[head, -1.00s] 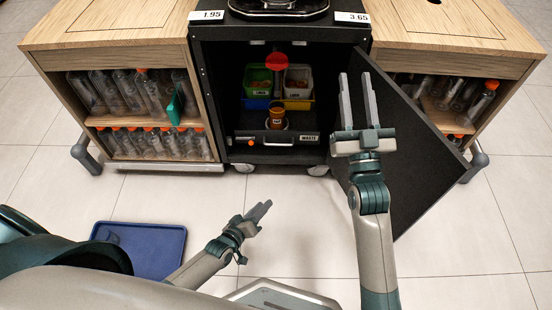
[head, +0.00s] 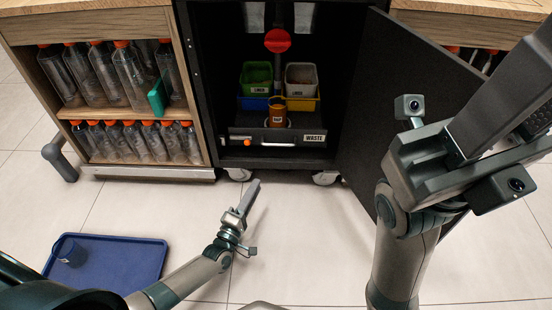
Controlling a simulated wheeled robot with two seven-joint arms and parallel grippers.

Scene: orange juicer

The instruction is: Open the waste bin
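The waste bin (head: 240,137) is a dark drawer low in the open black cabinet, with a "WASTE" label, a pale handle (head: 279,143) and an orange knob at its left. It looks pushed in. An orange cup (head: 277,112) stands just above it. My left gripper (head: 252,192) is over the floor in front of the cabinet, below and left of the handle, apart from it. Its fingers overlap from this angle, so their gap is unclear. My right gripper (head: 532,108) is large and near the camera at right, open and empty, with its fingertips cut off by the frame.
The black cabinet door (head: 385,95) stands open to the right, partly behind my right gripper. Green (head: 258,83) and white (head: 301,83) bins sit inside. A bottle shelf (head: 125,110) is at left. A blue tray (head: 125,262) lies on the floor at left. Floor before the drawer is clear.

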